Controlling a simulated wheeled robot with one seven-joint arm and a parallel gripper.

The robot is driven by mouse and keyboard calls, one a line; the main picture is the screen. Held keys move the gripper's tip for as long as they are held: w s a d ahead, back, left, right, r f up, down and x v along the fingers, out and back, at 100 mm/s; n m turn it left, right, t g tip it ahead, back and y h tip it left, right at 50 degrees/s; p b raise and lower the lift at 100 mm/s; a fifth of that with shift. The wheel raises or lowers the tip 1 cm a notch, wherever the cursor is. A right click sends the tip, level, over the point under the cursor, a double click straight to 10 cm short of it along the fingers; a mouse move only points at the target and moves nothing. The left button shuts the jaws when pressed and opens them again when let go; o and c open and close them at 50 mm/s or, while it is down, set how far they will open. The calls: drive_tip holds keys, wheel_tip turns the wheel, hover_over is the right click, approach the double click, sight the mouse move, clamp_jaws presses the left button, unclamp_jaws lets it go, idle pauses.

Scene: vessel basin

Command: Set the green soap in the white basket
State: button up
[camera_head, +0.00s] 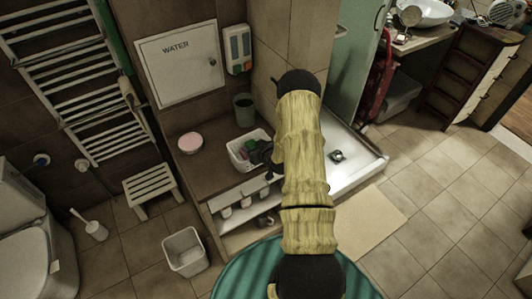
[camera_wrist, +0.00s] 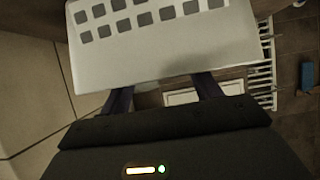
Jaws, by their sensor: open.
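The white basket (camera_head: 236,158) stands on the brown ledge, and its pierced wall (camera_wrist: 165,60) fills the upper part of the wrist view. A small green piece that looks like the green soap (camera_head: 249,144) shows inside the basket, with a purple piece beside it. My gripper (camera_head: 266,157) is at the basket's right side, close to the green piece. In the wrist view my gripper's fingers (camera_wrist: 163,90) stand wide apart, with their tips hidden by the basket wall. No soap shows between them there. I cannot tell whether the gripper touches the basket.
A pink-topped round bowl (camera_head: 190,142) and a dark grey cup (camera_head: 243,107) stand on the brown ledge (camera_head: 208,178). A soap dispenser (camera_head: 237,48) hangs on the wall above. A white shower tray (camera_head: 352,167) lies to the right. A white bin (camera_head: 184,252) and a stool (camera_head: 151,186) stand left.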

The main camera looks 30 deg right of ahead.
drive_tip(key=b+v, duration=0.3)
drive_tip(key=v, duration=0.7)
drive_tip(key=shift+b, duration=0.35)
drive_tip(key=s+a+r+g+h, duration=0.1)
drive_tip(key=s+a+r+g, duration=0.1)
drive_tip(key=a+r+g, duration=0.45)
drive_tip(key=s+a+r+g, duration=0.3)
drive_tip(key=s+a+r, duration=0.8)
drive_tip(key=s, duration=0.3)
drive_tip(key=shift+s+y, duration=0.3)
drive_tip(key=shift+s, duration=0.1)
drive_tip(key=shift+a, duration=0.1)
